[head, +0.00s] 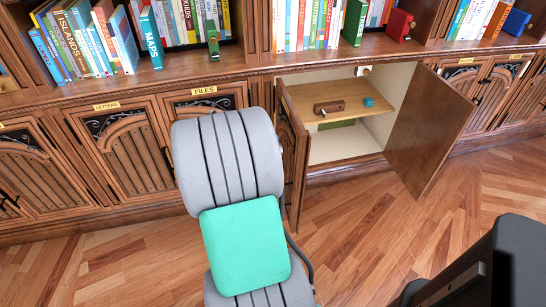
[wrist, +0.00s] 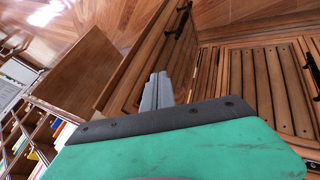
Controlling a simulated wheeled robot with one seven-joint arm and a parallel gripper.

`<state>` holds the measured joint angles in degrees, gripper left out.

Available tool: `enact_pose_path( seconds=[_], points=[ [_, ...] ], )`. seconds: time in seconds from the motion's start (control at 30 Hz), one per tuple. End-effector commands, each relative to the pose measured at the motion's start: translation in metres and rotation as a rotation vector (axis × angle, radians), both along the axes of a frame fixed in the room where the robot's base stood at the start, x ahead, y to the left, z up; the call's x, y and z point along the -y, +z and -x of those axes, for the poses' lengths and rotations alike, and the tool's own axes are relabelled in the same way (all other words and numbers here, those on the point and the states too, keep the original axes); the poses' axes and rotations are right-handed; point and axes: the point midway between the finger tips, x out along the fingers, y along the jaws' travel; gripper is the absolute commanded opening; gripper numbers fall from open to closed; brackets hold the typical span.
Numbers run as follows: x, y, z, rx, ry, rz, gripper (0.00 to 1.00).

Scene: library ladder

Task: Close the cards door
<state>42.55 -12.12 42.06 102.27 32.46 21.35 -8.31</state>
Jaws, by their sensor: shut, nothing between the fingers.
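In the head view one cabinet stands open, with a left door (head: 296,160) seen nearly edge-on and a right door (head: 432,128) swung wide into the room. No cards label is readable, so I cannot tell which door is the cards door. In the wrist view a carved door with a black handle (wrist: 147,58) is beside my gripper (wrist: 158,92); a plain brown door panel (wrist: 82,75) shows further left. My gripper's fingers are together and empty, close to the carved door; contact cannot be told. My arm hides the gripper in the head view.
The open cabinet's shelf (head: 290,95) holds a brown box (head: 329,107) and a small teal block (head: 369,102). Shut doors labelled LETTERS (head: 118,106) and FILES (head: 204,91) are at left. Books line the shelf above. The wooden floor (head: 380,235) in front is clear.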

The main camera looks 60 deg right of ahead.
Motion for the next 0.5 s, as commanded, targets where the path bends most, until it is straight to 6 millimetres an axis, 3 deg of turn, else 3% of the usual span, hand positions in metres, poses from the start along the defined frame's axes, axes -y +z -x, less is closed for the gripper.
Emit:
enact_pose_path(
  seconds=[0.23,0.5],
  points=[
    [0.032,-0.047,0.006,-0.002,-0.003,-0.004,0.0],
    [0.057,-0.043,0.032,0.002,0.0,-0.001,0.0]
  ],
)
